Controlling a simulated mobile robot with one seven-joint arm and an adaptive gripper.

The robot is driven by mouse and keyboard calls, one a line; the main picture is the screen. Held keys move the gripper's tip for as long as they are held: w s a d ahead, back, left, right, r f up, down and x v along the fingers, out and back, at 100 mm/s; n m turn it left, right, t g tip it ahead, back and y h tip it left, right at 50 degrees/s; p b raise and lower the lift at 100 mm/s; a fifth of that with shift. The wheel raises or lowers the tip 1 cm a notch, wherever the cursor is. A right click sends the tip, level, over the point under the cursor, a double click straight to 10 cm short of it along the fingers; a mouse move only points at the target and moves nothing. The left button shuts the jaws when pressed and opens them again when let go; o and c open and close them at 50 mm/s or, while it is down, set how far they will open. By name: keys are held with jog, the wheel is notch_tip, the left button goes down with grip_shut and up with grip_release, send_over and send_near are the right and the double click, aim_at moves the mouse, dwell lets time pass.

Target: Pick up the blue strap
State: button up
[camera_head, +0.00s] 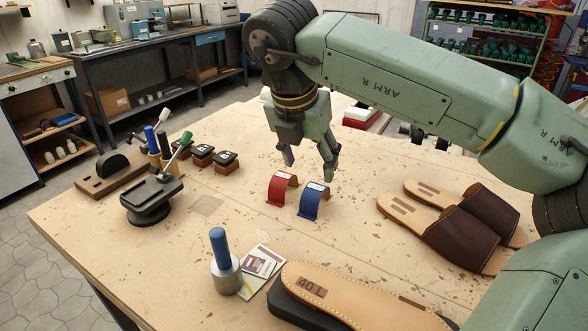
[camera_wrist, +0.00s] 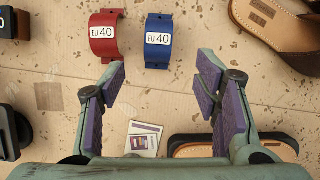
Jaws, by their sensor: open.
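The blue strap (camera_head: 314,201) stands as a small arch on the wooden table, with a white label on top. In the wrist view the blue strap (camera_wrist: 158,52) shows its label "EU 40", ahead of the fingers and right of the red strap. The red strap (camera_head: 282,188) is a similar arch just to its left; its label in the wrist view (camera_wrist: 104,45) also reads "EU 40". My gripper (camera_head: 309,170) hangs above the table near both straps. Its fingers (camera_wrist: 160,88) are spread with nothing between them, apart from both straps.
Brown sandals (camera_head: 456,222) lie at right. A tan sole (camera_head: 350,300) marked 40, cards (camera_head: 262,265) and a blue-handled tool (camera_head: 223,262) are at the front. A black stand (camera_head: 150,200) and small stamp blocks (camera_head: 203,155) are at left. Bare table surrounds the straps' front.

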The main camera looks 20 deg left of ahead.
aim_at(315, 187)
jog(key=shift+m, duration=0.4)
jog(key=b+x, duration=0.2)
jog(key=x, duration=0.3)
jog(key=shift+w+a, duration=0.1)
jog(key=shift+a, duration=0.1)
jog(key=x, duration=0.5)
jog(key=shift+w+d+f, duration=0.1)
jog(key=shift+w+f, duration=0.1)
jog(key=shift+w, duration=0.25)
jog(key=shift+c, duration=0.2)
jog(key=c, duration=0.9)
